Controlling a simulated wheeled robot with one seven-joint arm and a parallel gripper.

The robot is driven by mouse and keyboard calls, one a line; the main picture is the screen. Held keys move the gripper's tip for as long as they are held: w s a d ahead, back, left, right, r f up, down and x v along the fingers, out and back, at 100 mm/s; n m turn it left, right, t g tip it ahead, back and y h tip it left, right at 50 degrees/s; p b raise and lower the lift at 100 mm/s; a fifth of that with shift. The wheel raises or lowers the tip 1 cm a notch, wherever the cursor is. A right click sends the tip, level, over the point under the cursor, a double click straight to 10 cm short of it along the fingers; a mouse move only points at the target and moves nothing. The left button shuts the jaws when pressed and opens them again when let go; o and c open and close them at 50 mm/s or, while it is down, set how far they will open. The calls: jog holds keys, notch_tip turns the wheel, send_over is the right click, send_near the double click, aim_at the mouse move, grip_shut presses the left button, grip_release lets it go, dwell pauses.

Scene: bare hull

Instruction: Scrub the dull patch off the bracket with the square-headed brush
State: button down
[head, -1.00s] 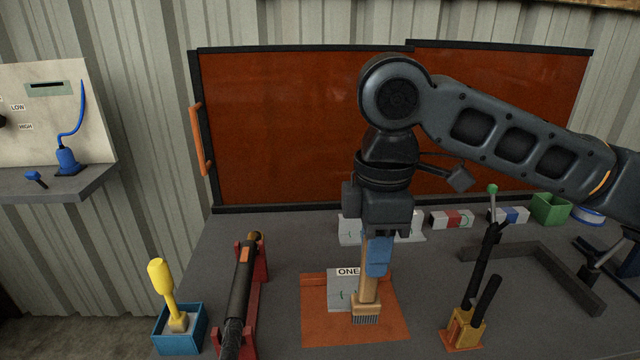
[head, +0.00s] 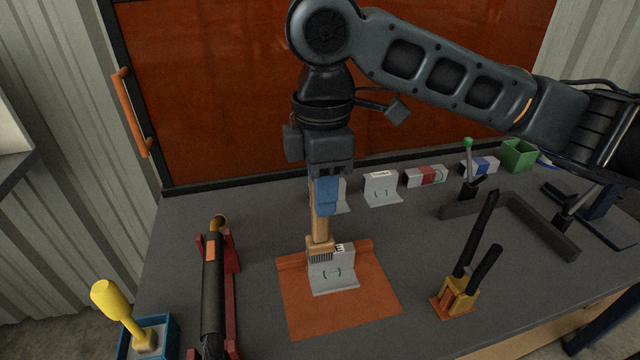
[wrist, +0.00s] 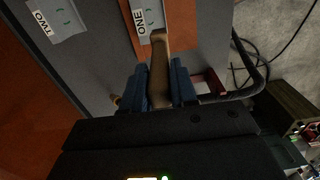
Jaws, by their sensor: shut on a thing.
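My gripper (head: 326,196) is shut on the square-headed brush's wooden handle, between its blue fingers. The brush (head: 320,226) points down, and its square bristle head overlaps the upper left of the grey bracket labelled ONE (head: 345,280) in the head view. I cannot tell whether the bristles touch it. The bracket stands on an orange mat (head: 340,312); green curved marks show on its face, but a dull patch is not clear. In the wrist view the brush (wrist: 160,65) extends toward bracket ONE (wrist: 147,22); its bristles are not visible there.
A yellow-handled tool (head: 120,308) stands in a blue box (head: 163,335) at left, beside a black tube (head: 213,290) on a red rack. A yellow block with black handles (head: 460,295) stands right of the mat. More brackets (head: 381,189) and a green bin (head: 518,154) are behind.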

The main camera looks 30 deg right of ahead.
aim_at(323, 233)
jog(key=shift+f+b, duration=2.2)
jog(key=shift+f, duration=2.15)
